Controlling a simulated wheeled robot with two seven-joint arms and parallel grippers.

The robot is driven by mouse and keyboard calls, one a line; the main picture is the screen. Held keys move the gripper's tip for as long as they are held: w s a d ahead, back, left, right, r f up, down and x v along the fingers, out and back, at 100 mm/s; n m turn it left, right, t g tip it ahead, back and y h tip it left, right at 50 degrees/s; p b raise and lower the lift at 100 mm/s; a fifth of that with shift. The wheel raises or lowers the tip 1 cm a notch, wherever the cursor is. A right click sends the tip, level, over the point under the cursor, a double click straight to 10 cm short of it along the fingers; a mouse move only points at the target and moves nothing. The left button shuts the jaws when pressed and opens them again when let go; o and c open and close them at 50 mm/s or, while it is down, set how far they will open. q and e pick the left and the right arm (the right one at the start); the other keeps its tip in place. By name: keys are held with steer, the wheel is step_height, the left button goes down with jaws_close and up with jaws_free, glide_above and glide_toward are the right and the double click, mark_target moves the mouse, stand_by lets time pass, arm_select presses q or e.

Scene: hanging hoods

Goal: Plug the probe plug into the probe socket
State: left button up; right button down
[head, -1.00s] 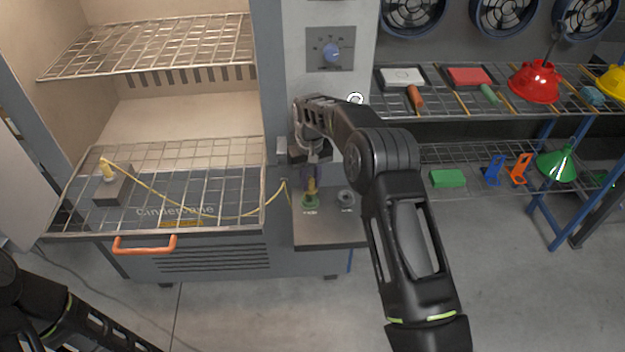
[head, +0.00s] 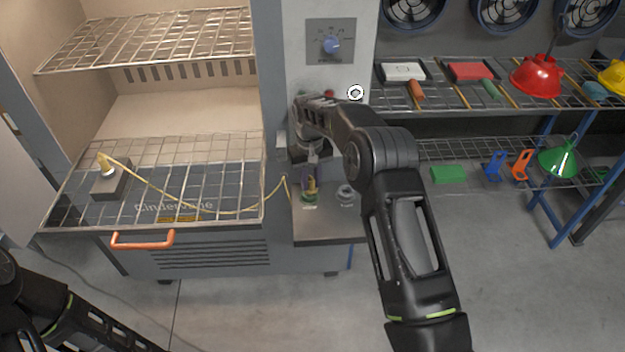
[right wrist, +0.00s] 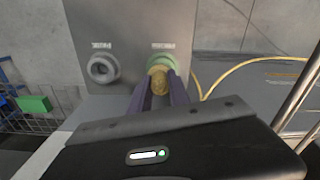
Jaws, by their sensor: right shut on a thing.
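The yellow probe plug (head: 311,187) is between the purple fingers of my right gripper (head: 310,178), which is shut on it. In the right wrist view the plug (right wrist: 159,82) is in line with the green-ringed socket (right wrist: 163,60) and overlaps its lower part. I cannot tell whether it touches or enters. The green-ringed socket (head: 309,198) also shows in the head view, just below the plug. A grey socket (right wrist: 103,68) sits beside it on the same panel. The labels are too small to read. My left arm shows at the lower left, its gripper out of view.
A yellow cable runs from the plug across the wire rack (head: 225,185) to a grey block (head: 110,182) in the open cabinet. An orange handle (head: 142,240) is at the cabinet front. Shelves with a red funnel (head: 537,76) and other items stand right.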

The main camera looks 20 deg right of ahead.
mark_target(311, 179)
steer(key=shift+s+a+f, duration=0.1)
steer(key=shift+a+f, duration=0.5)
steer(key=shift+a, duration=0.3)
steer(key=c, duration=1.1)
jaws_free()
steer(key=shift+c, duration=0.2)
steer(key=shift+r, duration=0.45)
steer(key=r, duration=0.5)
steer(key=d+r+b, duration=0.1)
steer(key=r, duration=0.1)
steer(key=shift+r, duration=0.35)
steer(key=shift+d, duration=0.2)
steer(key=shift+d+f, duration=0.1)
steer(key=shift+d, duration=0.05)
